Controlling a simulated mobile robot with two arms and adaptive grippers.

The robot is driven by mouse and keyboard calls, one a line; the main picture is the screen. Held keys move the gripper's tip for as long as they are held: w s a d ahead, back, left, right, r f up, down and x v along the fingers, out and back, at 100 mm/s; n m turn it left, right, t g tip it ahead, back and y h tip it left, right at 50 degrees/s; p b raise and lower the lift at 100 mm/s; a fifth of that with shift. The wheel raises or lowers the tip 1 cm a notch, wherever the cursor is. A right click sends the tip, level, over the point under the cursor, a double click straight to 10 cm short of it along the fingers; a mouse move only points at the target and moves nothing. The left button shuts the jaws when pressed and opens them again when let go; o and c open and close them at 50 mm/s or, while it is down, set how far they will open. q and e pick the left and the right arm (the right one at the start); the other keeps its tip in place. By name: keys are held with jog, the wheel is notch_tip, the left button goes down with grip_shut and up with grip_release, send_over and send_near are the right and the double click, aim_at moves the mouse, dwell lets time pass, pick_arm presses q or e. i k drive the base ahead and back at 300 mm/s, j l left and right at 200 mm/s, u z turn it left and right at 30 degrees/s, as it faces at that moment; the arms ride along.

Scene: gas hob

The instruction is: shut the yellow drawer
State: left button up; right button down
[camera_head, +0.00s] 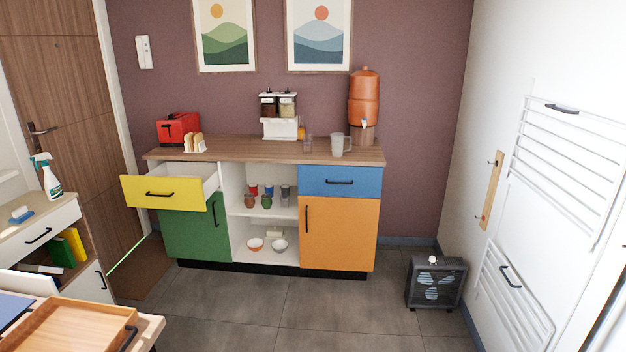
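The yellow drawer (163,193) is at the left end of the sideboard, above a green door (190,235). It stands pulled out, with its white inner side showing, and a black handle (160,194) is on its front. From this angle I cannot see what lies inside it. Neither of my grippers shows in the head view.
The wooden sideboard top (240,149) holds a red toaster (178,129), a dispenser and a jug. A black fan heater (436,282) stands on the floor at right. A wooden tray (75,322) is at the lower left. The tiled floor (310,310) before the sideboard is clear.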

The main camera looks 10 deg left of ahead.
aim_at(171, 185)
jog(key=i+u, duration=0.15)
jog(key=i, duration=0.5)
jog(key=i+u, duration=0.2)
jog(key=i, duration=0.4)
jog(key=i+l+u, duration=0.15)
jog(key=i, duration=0.5)
